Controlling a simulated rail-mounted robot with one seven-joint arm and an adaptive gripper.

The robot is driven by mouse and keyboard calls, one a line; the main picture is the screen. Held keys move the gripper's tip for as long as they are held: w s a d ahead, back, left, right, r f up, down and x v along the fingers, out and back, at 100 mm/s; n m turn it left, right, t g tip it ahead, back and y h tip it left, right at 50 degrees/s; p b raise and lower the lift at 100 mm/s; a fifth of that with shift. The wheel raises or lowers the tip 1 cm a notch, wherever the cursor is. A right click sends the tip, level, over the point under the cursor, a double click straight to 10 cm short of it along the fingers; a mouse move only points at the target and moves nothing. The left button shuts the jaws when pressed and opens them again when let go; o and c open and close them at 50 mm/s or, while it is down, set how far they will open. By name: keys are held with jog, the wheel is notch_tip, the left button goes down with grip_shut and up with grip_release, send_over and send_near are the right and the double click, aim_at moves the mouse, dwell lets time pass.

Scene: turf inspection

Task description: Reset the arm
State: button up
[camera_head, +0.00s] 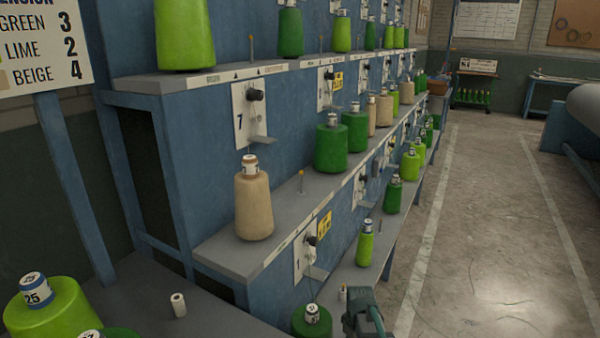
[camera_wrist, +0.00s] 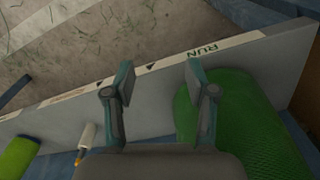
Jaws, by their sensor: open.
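My gripper shows at the bottom of the head view (camera_head: 365,310), low beside the lowest shelf. In the wrist view my gripper (camera_wrist: 160,82) has its two fingers apart with nothing between them, above the grey shelf. A large green yarn cone (camera_wrist: 240,115) stands close by the right finger; I cannot tell whether they touch. A dark green cone with a white top (camera_head: 312,322) is left of my gripper in the head view.
Blue racks with grey shelves (camera_head: 285,215) carry several green, lime and beige cones (camera_head: 254,205). The concrete floor (camera_head: 480,220) at right is open.

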jog(key=s+f+m, duration=0.1)
jog(key=s+m, duration=0.8)
jog(key=s, duration=0.5)
jog(key=s+f+g, duration=0.3)
jog(key=s+f, duration=0.6)
jog(key=s, duration=0.5)
jog(key=s+f+g, duration=0.4)
jog(key=s+f, duration=0.6)
jog(key=s, duration=0.4)
notch_tip(320, 180, up, 14)
jog(key=p, duration=1.4)
jog(key=s+f+g+b, duration=0.1)
jog(key=f+b, duration=0.6)
jog(key=b, duration=0.2)
jog(key=s+f+g+b, duration=0.1)
jog(key=s+f+b, duration=0.1)
jog(key=f+b, duration=0.6)
jog(key=shift+s+f+n+b, duration=0.3)
jog(key=shift+b, duration=0.4)
